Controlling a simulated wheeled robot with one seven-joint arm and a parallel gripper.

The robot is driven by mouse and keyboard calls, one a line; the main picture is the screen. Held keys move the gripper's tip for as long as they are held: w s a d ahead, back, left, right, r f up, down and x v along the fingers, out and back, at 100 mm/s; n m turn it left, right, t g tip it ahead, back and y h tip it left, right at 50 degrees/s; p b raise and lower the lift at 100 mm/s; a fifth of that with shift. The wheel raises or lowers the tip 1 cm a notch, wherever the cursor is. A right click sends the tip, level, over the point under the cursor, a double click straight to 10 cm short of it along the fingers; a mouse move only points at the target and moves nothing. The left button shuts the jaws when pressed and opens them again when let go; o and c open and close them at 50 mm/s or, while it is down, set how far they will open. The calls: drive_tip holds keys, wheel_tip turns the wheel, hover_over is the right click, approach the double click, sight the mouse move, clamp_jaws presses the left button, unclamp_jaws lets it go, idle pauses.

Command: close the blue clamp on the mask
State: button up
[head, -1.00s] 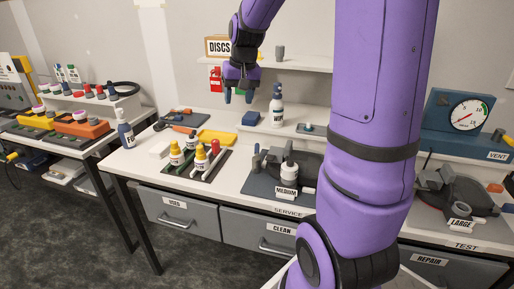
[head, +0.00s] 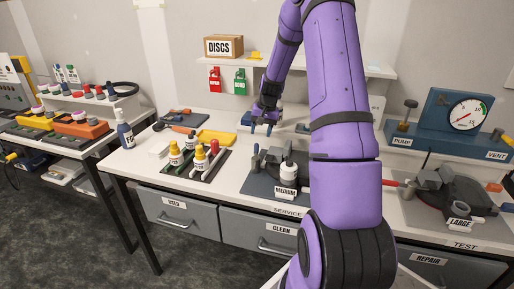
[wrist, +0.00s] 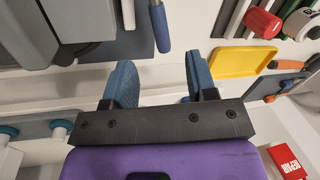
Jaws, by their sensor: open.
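A dark grey mask (head: 308,172) with a MEDIUM label lies on a blue-grey mat (head: 256,187) on the middle bench. A small upright blue lever (head: 256,158) stands at its left end and looks like the blue clamp's handle. In the wrist view the blue lever (wrist: 162,28) shows at the top, beyond my fingertips, beside the grey mask body (wrist: 75,20). My gripper (head: 260,129) is open and empty, above the bench behind the lever and apart from it. Its two blue fingers also show in the wrist view (wrist: 160,80). The clamp's jaw is too small to make out.
A yellow tray (head: 216,137) and a rack of bottles (head: 209,170) lie left of the mask. A shelf (head: 350,67) with a DISCS box (head: 223,46) is on the wall behind. A blue gauge unit (head: 455,120) and another mask (head: 455,190) stand at right.

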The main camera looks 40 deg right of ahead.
sight(257, 147)
drive_tip(key=f, duration=0.5)
drive_tip(key=w+a+f, duration=0.1)
drive_tip(key=f, duration=0.1)
drive_tip(key=shift+f, duration=0.3)
clamp_jaws()
